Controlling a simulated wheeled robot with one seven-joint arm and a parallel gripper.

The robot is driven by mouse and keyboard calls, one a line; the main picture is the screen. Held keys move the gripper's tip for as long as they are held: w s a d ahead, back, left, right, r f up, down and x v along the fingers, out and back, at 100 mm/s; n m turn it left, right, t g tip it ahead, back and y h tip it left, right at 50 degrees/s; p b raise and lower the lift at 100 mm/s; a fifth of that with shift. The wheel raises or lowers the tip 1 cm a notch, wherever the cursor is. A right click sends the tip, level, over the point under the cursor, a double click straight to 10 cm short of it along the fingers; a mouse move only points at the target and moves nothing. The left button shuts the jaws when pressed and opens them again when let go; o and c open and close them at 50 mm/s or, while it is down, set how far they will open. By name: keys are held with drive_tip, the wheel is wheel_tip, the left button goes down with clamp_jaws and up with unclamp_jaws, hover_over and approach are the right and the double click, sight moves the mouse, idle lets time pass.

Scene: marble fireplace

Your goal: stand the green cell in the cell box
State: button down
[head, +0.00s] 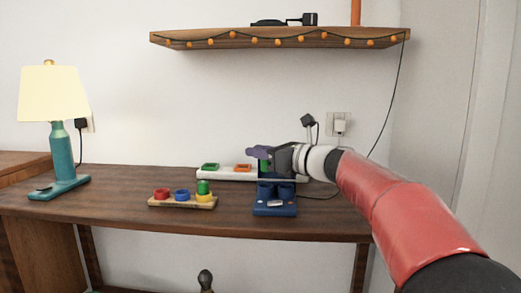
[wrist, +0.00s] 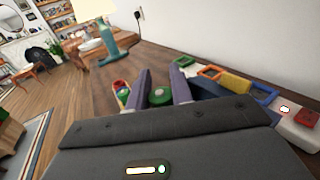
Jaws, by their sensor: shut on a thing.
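The green cell (head: 263,165) is between the fingers of my gripper (head: 263,155) in the head view, held upright. Its round green end (wrist: 160,95) shows between the two purple fingers in the wrist view. The blue box (head: 274,206), which looks like the cell box, stands on the desk directly below the cell. It has dark round openings on top and a pale label in front. The cell's lower end is at or just above the back of the box; I cannot tell whether it is inside an opening.
A wooden tray (head: 183,204) with red, blue and yellow rings and a green piece stands left of the box. A white strip (head: 213,176) with coloured frames lies behind. A teal lamp (head: 57,150) stands far left. A shelf (head: 280,38) hangs above. The desk's left-middle is clear.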

drive_tip(key=shift+f+b, duration=0.7)
drive_tip(key=shift+f, duration=0.6)
drive_tip(key=shift+f, duration=0.75)
idle(1.3)
drive_tip(key=shift+r+p, duration=0.45)
drive_tip(key=shift+p, duration=0.05)
idle(0.5)
drive_tip(key=shift+p, duration=0.35)
idle(1.1)
drive_tip(key=shift+f+b, duration=0.3)
drive_tip(key=shift+f, duration=0.15)
drive_tip(key=shift+r+p, duration=0.25)
drive_tip(key=shift+p, duration=0.05)
drive_tip(key=shift+r, duration=0.15)
drive_tip(key=shift+p, duration=0.4)
idle(0.9)
